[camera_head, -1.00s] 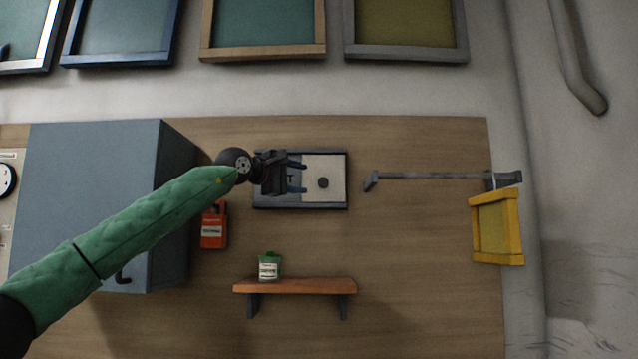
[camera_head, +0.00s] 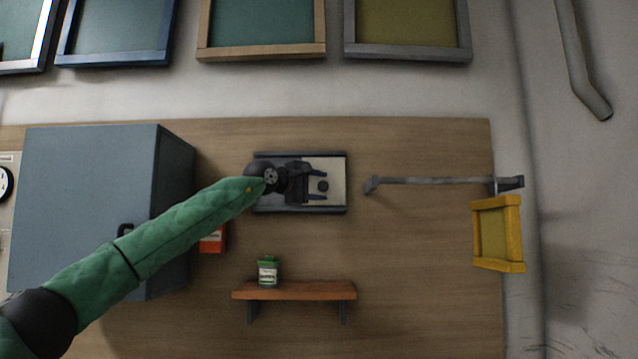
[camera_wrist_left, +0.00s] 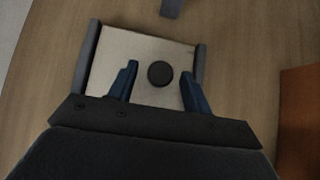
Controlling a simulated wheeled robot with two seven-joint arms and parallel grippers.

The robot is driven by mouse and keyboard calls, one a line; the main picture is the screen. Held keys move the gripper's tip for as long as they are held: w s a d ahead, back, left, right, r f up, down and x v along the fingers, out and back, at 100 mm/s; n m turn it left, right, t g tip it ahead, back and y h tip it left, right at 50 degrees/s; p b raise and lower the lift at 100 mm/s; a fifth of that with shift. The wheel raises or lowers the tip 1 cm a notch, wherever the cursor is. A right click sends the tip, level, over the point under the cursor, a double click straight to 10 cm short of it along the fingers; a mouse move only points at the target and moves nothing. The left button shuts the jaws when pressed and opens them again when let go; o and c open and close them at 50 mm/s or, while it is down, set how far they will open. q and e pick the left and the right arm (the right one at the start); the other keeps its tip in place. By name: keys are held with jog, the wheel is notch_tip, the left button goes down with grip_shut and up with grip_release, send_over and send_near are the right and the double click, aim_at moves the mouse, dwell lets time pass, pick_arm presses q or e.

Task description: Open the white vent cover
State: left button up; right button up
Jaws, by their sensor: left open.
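The white vent cover (camera_head: 335,168) is a pale sliding panel with a round dark knob (camera_head: 322,186), set in a dark frame on the wooden wall board. My left gripper (camera_head: 322,187) is in front of it, open, with its blue fingers pointing right. In the left wrist view the cover (camera_wrist_left: 125,48) fills the middle, and the knob (camera_wrist_left: 160,74) lies between the two open fingertips (camera_wrist_left: 161,72). The fingers stand on either side of the knob with gaps. I cannot tell whether they reach its depth. My right gripper is not in view.
A grey cabinet (camera_head: 80,210) stands left, behind my left arm. A red box (camera_head: 212,241) is partly hidden by that arm. A shelf (camera_head: 300,289) with a green can (camera_head: 268,271) sits below. A grey bar (camera_head: 430,181) and yellow frame (camera_head: 497,233) are right.

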pick_arm(q)
jog(key=shift+w+d, duration=0.2)
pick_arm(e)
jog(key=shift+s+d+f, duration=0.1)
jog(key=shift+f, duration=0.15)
pick_arm(q)
jog(key=shift+c, duration=0.2)
grip_shut()
jog(key=a, duration=1.3)
jog(key=shift+c, duration=0.4)
grip_release()
jog(key=shift+f, duration=0.1)
jog(key=shift+o, duration=0.6)
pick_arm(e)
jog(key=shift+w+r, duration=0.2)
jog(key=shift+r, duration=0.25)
